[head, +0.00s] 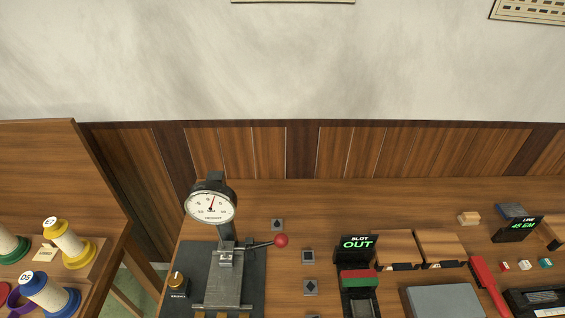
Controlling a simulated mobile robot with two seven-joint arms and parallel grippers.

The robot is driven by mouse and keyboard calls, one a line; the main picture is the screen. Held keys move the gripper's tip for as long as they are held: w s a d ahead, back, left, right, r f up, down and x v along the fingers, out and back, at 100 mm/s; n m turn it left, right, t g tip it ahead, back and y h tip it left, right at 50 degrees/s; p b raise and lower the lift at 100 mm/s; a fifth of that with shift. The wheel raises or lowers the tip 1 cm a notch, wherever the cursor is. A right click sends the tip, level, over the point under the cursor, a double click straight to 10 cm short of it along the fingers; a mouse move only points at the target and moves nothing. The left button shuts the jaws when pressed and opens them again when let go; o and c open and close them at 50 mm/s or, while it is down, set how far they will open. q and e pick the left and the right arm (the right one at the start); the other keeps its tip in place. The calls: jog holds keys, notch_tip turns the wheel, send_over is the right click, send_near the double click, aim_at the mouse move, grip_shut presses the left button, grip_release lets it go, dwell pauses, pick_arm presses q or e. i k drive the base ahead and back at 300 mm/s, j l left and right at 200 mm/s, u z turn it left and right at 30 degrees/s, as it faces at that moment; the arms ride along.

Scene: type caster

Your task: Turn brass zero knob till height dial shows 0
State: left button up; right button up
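The round white height dial (210,206) sits in a black housing on top of a post, left of centre in the head view. Its red needle points up and slightly to the right; the scale figures are too small to read. A small black box with a brass-coloured knob (177,278) on top stands at the lower left of the dial's stand. Its white label is too small to read clearly. Neither of my grippers is in view, and nothing touches the knob or the dial.
A lever with a red ball (281,240) sticks out right of the stand (224,285). Small dark square pieces (308,256) lie beside it. Thread spools (68,243) fill a shelf at left.

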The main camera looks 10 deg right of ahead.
aim_at(175, 281)
jog(key=k+u, duration=0.1)
jog(key=u, duration=0.7)
